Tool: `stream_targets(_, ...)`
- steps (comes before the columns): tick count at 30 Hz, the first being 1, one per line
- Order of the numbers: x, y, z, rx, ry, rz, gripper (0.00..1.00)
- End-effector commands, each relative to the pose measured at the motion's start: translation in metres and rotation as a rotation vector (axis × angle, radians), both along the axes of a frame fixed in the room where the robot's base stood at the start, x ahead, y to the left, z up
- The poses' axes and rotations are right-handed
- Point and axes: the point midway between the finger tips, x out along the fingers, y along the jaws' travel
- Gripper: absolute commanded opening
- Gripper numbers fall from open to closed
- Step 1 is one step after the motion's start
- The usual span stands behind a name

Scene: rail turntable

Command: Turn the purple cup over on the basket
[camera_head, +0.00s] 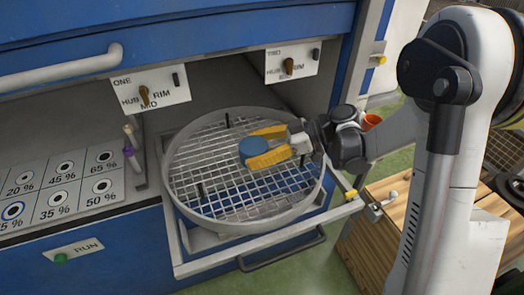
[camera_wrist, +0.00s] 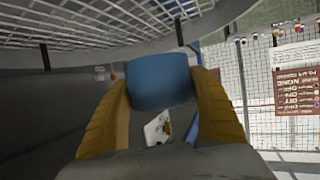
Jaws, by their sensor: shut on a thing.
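My gripper (camera_head: 262,146) has yellow fingers and is shut on a blue cup-like object (camera_head: 252,149) above the basket. The blue object also shows between the fingers in the wrist view (camera_wrist: 160,80); it looks blue rather than purple, and I cannot tell which way its mouth faces. The round basket (camera_head: 190,209) has a grey metal rim and a wire mesh floor with dark upright pegs. Its mesh also shows at the top of the wrist view (camera_wrist: 75,22). A gap between the held object and the mesh cannot be measured. I see no clearly purple cup.
The basket sits in a pulled-out frame with a front handle (camera_head: 283,252). Two labelled dial panels (camera_head: 150,90) (camera_head: 293,61) are behind it. A percent-marked board (camera_head: 62,190) and purple-topped slim items (camera_head: 130,132) are left. A wooden crate (camera_head: 375,240) and orange object (camera_head: 371,121) are right.

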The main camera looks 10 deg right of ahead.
Motion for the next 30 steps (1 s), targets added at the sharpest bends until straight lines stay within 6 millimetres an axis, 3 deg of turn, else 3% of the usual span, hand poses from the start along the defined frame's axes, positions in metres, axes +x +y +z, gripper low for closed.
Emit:
stream_targets(19,0.0,-0.001,-0.087,-0.002,-0.001,-0.002,0.3)
stream_targets(30,0.0,-0.001,-0.099,-0.002,-0.001,-0.002,0.3)
